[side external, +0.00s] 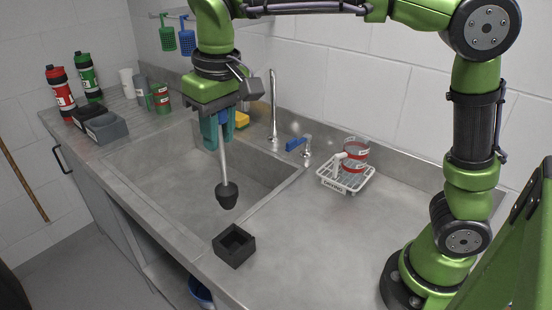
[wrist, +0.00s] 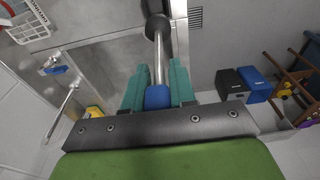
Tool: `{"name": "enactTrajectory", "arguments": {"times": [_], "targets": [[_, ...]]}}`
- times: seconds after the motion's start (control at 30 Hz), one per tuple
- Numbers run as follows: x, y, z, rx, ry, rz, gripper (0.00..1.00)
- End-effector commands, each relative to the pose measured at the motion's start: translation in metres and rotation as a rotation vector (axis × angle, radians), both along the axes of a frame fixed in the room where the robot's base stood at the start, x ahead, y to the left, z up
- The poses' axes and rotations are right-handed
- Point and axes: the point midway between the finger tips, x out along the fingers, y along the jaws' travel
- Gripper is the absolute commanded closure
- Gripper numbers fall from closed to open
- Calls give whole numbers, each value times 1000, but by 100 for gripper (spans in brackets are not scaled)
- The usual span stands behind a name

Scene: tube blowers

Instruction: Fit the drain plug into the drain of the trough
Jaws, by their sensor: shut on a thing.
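The drain plug (side external: 227,195) is a black tapered stopper on a thin metal rod with a blue handle. My gripper (side external: 219,128) has its teal fingers shut on the blue handle and points down. The plug hangs below it, nearly upright, near the front right of the trough (side external: 150,165) in the side view, apart from any surface. The wrist view shows the gripper (wrist: 157,88) around the handle and the plug (wrist: 158,30) at the rod's far end. The trough is a grey metal basin. I cannot make out its drain in either view.
An open black square holder (side external: 234,246) sits empty on the counter's front edge. A faucet (side external: 274,115) and a blue-handled tap (side external: 299,144) stand behind the trough. A white rack (side external: 346,178) with red-banded cups is to the right. Bottles and grey bins stand at the left.

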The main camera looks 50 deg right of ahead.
Motion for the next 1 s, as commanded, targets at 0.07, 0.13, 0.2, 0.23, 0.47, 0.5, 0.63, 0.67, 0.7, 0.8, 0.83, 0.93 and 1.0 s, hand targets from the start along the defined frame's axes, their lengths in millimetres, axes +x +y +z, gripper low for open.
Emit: {"name": "enactTrajectory", "arguments": {"times": [0.07,0.13,0.2,0.23,0.47,0.5,0.63,0.67,0.7,0.8,0.83,0.93,1.0], "targets": [[12,-3,4,2,4,-51,100],[24,-6,5,5,8,-108,100],[37,-10,7,7,11,-172,100],[43,-12,7,7,13,-202,100],[88,-29,8,9,18,-447,100],[94,-31,8,8,17,-484,100],[110,-39,7,6,14,-583,100],[113,-40,7,5,12,-604,100],[117,-42,6,5,12,-629,100],[126,-46,5,3,7,-688,100],[128,-47,4,1,6,-703,100],[136,-50,2,1,2,-756,100],[140,-52,1,-1,-2,-791,100]]}}
